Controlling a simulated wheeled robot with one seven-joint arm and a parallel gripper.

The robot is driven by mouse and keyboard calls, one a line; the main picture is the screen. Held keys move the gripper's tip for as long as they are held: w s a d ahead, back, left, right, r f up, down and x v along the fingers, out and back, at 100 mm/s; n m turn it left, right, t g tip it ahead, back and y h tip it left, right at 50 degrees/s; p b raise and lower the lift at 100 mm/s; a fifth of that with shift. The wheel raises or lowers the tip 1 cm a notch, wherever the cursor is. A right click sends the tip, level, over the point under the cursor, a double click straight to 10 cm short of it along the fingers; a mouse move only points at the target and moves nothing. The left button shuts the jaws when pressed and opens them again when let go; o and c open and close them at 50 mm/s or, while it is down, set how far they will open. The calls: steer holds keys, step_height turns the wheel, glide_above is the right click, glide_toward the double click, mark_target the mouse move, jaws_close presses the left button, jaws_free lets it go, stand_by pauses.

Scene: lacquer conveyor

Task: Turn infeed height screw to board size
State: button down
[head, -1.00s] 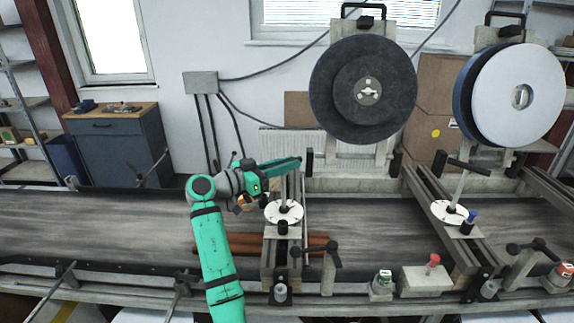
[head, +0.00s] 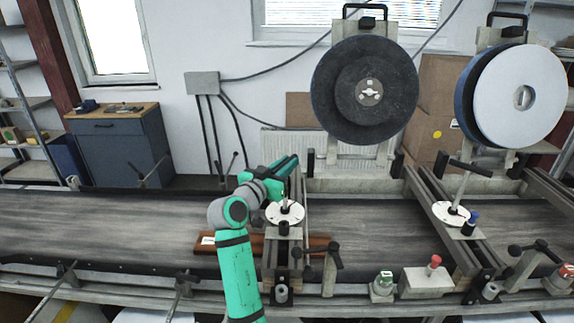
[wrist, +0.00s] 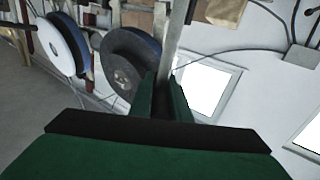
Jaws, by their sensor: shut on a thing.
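The infeed height screw (head: 286,203) stands upright over a white round dial (head: 274,215) on the nearer left frame of the conveyor. My gripper (head: 291,166) is at the top of this screw and shut on it; the gripped part is mostly hidden in the head view. In the wrist view my two fingers (wrist: 166,95) close at the base of a grey metal bar (wrist: 178,40). A red-brown board (head: 228,246) with a white label lies on the belt under the frame. The dial's marks are too small to read.
A second screw with a black crank (head: 469,167) and white dial (head: 450,213) stands to the right. Large dark discs (head: 364,88) and white discs (head: 520,95) rise behind the belt. A red button box (head: 427,280) sits in front. The belt's left part (head: 90,225) is clear.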

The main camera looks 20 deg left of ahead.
stand_by(0.3)
steer(key=c, duration=1.7)
jaws_free()
steer(key=shift+s, duration=0.15)
steer(key=v, duration=1)
steer(key=shift+s+a, duration=0.15)
steer(key=shift+s, duration=0.15)
steer(key=shift+f, duration=0.1)
